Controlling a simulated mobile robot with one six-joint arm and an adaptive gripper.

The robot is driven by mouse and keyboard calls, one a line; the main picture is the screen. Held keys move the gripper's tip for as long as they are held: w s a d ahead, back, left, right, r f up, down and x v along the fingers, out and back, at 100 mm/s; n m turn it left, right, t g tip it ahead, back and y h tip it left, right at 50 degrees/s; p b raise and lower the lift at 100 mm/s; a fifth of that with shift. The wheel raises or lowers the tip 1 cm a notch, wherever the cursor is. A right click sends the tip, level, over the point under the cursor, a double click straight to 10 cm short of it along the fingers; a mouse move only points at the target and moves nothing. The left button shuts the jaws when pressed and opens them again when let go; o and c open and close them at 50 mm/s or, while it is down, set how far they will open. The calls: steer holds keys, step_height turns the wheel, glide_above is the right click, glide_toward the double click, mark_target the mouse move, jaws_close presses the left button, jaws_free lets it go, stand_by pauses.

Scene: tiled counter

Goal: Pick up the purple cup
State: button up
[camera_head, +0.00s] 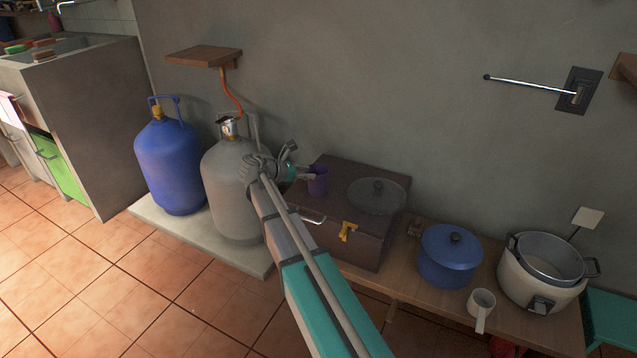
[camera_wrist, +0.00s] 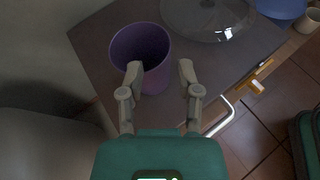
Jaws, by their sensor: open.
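The purple cup (camera_head: 318,181) stands upright on the left part of a dark box's top (camera_head: 328,211) against the wall. In the wrist view the purple cup (camera_wrist: 150,82) shows its open mouth towards me. My gripper (camera_head: 304,175) is close to the cup from the left in the head view. In the wrist view my gripper (camera_wrist: 160,72) is open. Its left fingertip overlaps the cup's near side in the picture, and its right fingertip is right of the cup with a gap. I cannot tell whether the left finger touches the cup.
A round glass lid (camera_head: 376,195) lies on the box, right of the cup. A grey gas cylinder (camera_head: 226,190) and a blue one (camera_head: 168,168) stand left. A blue pot (camera_head: 449,262), a white small pot (camera_head: 481,302) and a rice cooker (camera_head: 540,283) stand right.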

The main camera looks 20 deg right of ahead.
mark_target(318, 181)
steer(key=shift+s+b+x, duration=0.2)
steer(key=shift+b+x, duration=0.3)
steer(key=shift+x, duration=0.8)
steer(key=shift+s+b+x, duration=0.15)
steer(key=shift+b+x, duration=0.35)
steer(key=shift+x, duration=0.8)
jaws_close()
